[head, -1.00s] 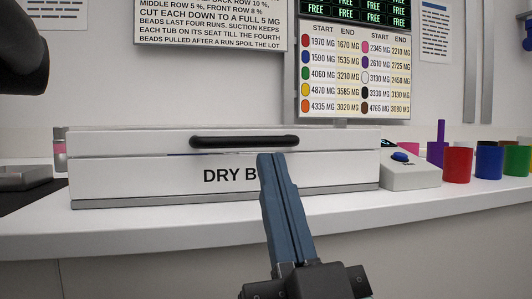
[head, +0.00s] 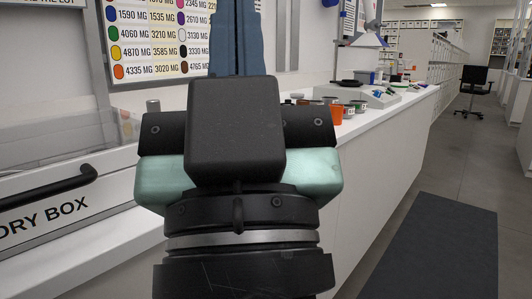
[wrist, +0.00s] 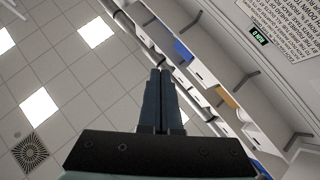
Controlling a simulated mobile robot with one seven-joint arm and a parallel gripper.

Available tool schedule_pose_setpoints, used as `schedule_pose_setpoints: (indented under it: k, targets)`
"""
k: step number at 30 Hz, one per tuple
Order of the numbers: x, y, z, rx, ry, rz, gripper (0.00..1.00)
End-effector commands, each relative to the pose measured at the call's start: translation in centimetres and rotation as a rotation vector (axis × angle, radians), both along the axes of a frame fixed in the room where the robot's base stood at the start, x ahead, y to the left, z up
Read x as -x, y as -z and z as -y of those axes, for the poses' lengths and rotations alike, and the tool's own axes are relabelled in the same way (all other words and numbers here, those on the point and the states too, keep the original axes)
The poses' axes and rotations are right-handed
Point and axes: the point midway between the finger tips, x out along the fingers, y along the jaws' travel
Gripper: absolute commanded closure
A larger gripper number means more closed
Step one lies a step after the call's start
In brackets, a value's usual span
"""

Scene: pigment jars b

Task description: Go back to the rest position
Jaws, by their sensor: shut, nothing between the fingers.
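My gripper (head: 236,30) stands upright close to the head camera. Its blue-grey fingers point up past the wall chart and run out of the top of the head view. In the wrist view the two fingers (wrist: 160,100) lie side by side, shut and empty, against the ceiling and wall shelves. My wrist hides the middle of the head view, including part of the counter. The fingers touch nothing that I can see.
The dry box (head: 45,215) with its black handle (head: 45,188) sits at the left. A white counter (head: 395,120) runs back on the right, with an orange jar (head: 336,113) and several other items. A dark floor mat (head: 435,250) and clear aisle lie right.

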Motion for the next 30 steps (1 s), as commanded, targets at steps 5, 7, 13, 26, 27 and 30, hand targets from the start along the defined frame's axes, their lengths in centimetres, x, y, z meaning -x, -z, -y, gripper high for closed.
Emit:
schedule_pose_setpoints:
  k: [5,7,13,26,27,30]
  targets:
    - [0.3,-7.6,2.1,-0.03,0.082,-0.002,1.0]
    - [0.3,-9.7,2.1,-0.029,0.081,-0.002,1.0]
    - [0.2,-15.8,2.0,-0.028,0.08,-0.002,1.0]
    - [0.2,-28.9,2.0,-0.026,0.079,-0.002,1.0]
    - [0.2,-30.1,2.0,-0.026,0.079,-0.002,1.0]
    - [0.2,-33.1,1.9,-0.026,0.079,-0.002,1.0]
